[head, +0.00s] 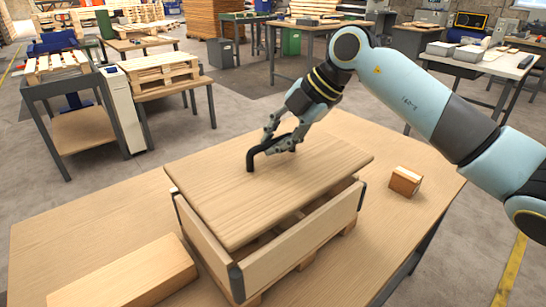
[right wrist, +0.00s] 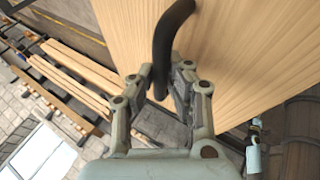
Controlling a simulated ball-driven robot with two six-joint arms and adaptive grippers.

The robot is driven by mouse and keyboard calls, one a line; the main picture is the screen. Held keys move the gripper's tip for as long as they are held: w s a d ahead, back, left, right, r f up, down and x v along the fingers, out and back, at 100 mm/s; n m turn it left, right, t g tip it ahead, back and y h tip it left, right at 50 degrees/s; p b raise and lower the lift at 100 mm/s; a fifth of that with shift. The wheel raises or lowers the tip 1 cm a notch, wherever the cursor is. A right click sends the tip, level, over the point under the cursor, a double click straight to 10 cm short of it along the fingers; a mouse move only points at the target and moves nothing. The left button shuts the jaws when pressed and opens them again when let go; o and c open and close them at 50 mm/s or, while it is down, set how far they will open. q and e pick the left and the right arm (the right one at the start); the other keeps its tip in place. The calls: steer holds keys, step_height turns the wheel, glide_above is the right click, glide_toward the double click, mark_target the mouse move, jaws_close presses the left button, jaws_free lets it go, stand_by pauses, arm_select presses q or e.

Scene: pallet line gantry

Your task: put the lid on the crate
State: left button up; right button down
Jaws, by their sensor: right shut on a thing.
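The lid (head: 240,195) is a flat wooden board with a black bar handle on top. The handle (head: 252,160) stands up near the lid's far side. My right gripper (head: 275,142) is shut on the handle; in the right wrist view the black handle (right wrist: 165,50) passes between the fingers. The crate (head: 305,240) is a wooden box with dark metal corners on the table. The lid is over the crate and looks slightly turned and shifted from its rim, with a gap at the right and front. I cannot tell whether it touches the rim. My left gripper is out of view.
The crate stands on a wooden table (head: 85,215). A long wooden block (head: 130,275) lies at the front left, and a small wooden block (head: 404,181) lies to the right. The table between crate and small block is clear. Other workbenches stand behind.

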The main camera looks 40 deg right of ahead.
mark_target(274, 161)
steer(key=shift+a+f, duration=0.1)
steer(key=shift+a, duration=0.15)
steer(key=shift+s+f, duration=0.1)
steer(key=shift+f, duration=0.2)
step_height(274, 161, down, 3)
steer(key=shift+r, duration=0.2)
steer(key=shift+f, duration=0.65)
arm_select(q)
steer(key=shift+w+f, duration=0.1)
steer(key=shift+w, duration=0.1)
arm_select(e)
steer(key=c, duration=1.3)
jaws_free()
steer(key=shift+c, duration=0.2)
